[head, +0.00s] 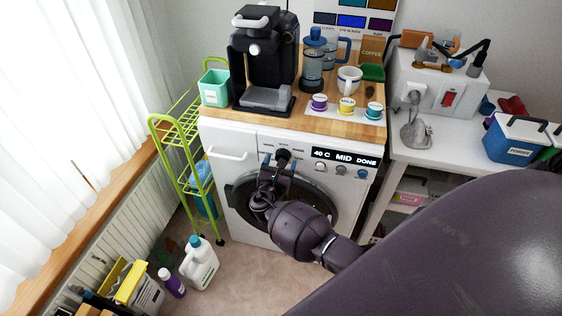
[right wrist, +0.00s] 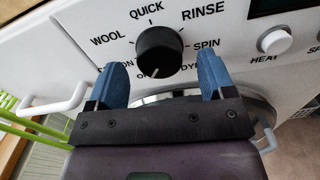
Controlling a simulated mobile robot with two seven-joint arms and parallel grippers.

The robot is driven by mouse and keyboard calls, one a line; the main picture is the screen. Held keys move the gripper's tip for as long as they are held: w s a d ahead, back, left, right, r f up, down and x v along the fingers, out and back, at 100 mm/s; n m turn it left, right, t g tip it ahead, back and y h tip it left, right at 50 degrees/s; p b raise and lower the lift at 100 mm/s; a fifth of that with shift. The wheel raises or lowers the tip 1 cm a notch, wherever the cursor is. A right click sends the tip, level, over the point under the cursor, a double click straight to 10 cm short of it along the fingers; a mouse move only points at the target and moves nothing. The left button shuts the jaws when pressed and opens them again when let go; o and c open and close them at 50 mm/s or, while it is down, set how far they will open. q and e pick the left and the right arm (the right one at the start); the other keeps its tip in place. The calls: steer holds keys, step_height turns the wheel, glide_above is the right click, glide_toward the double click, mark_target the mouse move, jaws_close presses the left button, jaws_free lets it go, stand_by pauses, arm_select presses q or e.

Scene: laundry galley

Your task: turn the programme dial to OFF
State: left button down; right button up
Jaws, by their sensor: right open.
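The programme dial (right wrist: 159,50) is a black round knob on the white washing machine's (head: 232,215) front panel; it also shows in the head view (head: 283,156). In the right wrist view its white mark points up, towards QUICK. WOOL, RINSE and SPIN are readable around it; lower labels, including one starting with O, are partly hidden by my gripper. My right gripper (right wrist: 162,72) is open, its blue fingers apart on either side of the dial's lower part. I see no clear contact with it. My left gripper is not in view.
The display (head: 344,157) reads 40 C, MID, DONE. Small buttons, including HEAT (right wrist: 274,41), lie right of the dial. A white drawer handle (head: 226,154) juts out at left. A coffee machine (head: 264,60) stands on the wooden top. A green trolley (head: 180,130) is at left.

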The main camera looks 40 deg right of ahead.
steer(key=v, duration=0.9)
steer(key=shift+s+a+p, duration=0.2)
steer(key=shift+p, duration=0.15)
steer(key=w+a+f+m+y, duration=0.1)
steer(key=w+a+m+y, duration=0.25)
steer(key=m+y, duration=0.45)
steer(key=s+a+m+y, duration=0.35)
steer(key=s+m, duration=0.25)
steer(key=m, duration=0.3)
steer(key=s+d+m+y, duration=0.1)
steer(key=s+d+m, duration=0.1)
steer(key=s, duration=0.8)
steer(key=s+d+f+m+y, duration=0.1)
steer(key=s+d+m, duration=0.2)
steer(key=s, duration=0.8)
steer(key=shift+f+m, duration=0.35)
steer(key=shift+m, duration=0.65)
